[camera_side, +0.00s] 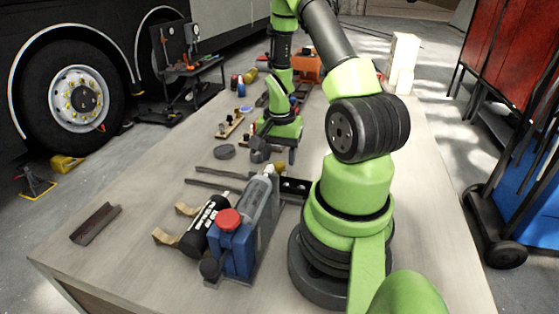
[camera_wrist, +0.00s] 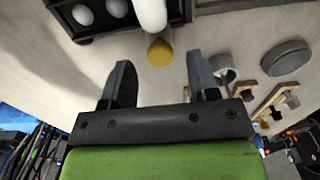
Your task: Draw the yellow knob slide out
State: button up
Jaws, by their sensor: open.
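The yellow knob (camera_wrist: 160,53) is a round cap on the end of a white rod (camera_wrist: 151,14) in the wrist view. The rod runs up out of that picture beside a dark holder (camera_wrist: 60,24). My gripper (camera_wrist: 160,78) is open and empty, with one finger on each side below the knob. The knob sits roughly midway between the fingers in the picture, apart from both. In the side view the yellow knob (camera_side: 279,168) shows small, just below my gripper (camera_side: 262,152). How far above the knob the fingers are, I cannot tell.
The dark holder carries white rounded pieces. A grey disc (camera_wrist: 287,57) and a grey ring-shaped part (camera_wrist: 222,68) lie on the right in the wrist view.

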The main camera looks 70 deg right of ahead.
jog(key=shift+f, duration=1.05)
grip_shut()
jog(key=w, duration=1.8)
jog(key=shift+w, duration=0.1)
grip_release()
notch_tip(320, 180, up, 10)
